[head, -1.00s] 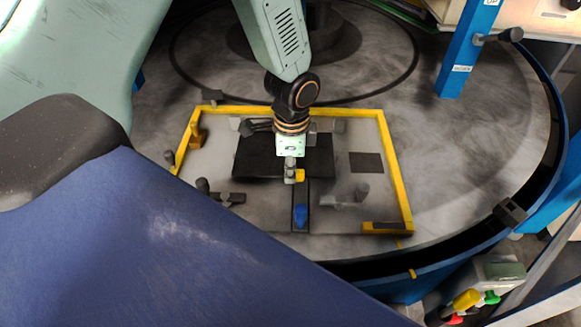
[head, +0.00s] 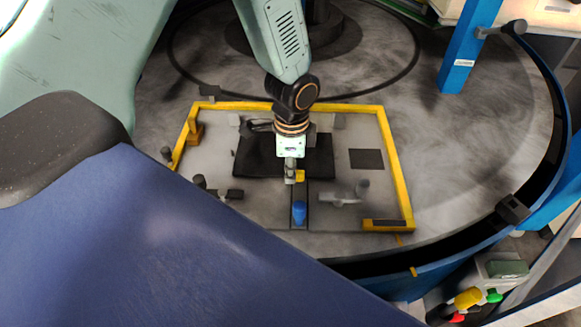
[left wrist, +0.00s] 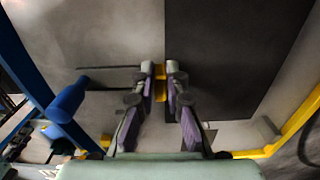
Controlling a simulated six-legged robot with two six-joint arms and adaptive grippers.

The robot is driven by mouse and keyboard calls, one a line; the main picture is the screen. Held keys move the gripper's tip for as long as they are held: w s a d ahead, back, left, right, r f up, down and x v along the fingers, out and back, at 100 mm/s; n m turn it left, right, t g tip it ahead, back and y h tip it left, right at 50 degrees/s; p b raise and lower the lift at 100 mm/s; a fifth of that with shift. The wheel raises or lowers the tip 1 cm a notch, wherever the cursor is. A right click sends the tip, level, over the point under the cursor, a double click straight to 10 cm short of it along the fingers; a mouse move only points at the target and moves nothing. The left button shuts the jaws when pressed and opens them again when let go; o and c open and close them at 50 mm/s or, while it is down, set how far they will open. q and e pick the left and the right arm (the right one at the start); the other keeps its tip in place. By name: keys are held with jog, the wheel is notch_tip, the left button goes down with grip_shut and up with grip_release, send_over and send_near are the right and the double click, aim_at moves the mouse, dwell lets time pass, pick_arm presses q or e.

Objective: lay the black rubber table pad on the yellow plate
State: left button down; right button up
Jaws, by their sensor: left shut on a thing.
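The black rubber table pad (head: 252,160) lies dark and flat within the yellow-edged plate; I cannot tell whether it touches the surface. It fills the upper right of the left wrist view (left wrist: 228,55). The yellow plate (head: 395,168) shows as a yellow border around a grey area, and part of that border crosses the left wrist view (left wrist: 290,130). My left gripper (head: 293,180) points down at the pad's near edge. Its fingers (left wrist: 161,82) are shut on a small yellow tab at that edge. My arm hides part of the pad. My right gripper is out of view.
A blue knob (head: 300,212) stands just in front of the gripper. Dark clamps stand at the left (head: 220,192) and right (head: 345,195). A small dark square (head: 366,159) lies right of the pad. A blue post (head: 467,50) rises at the right.

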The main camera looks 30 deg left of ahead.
pick_arm(q)
jog(key=shift+s+f, duration=0.15)
jog(key=shift+s, duration=0.05)
jog(key=shift+w+f, duration=0.1)
jog(key=shift+f, duration=0.05)
jog(key=c, duration=1.7)
grip_release()
jog(key=shift+w+f, duration=0.1)
jog(key=o, duration=0.4)
jog(key=shift+s, duration=0.2)
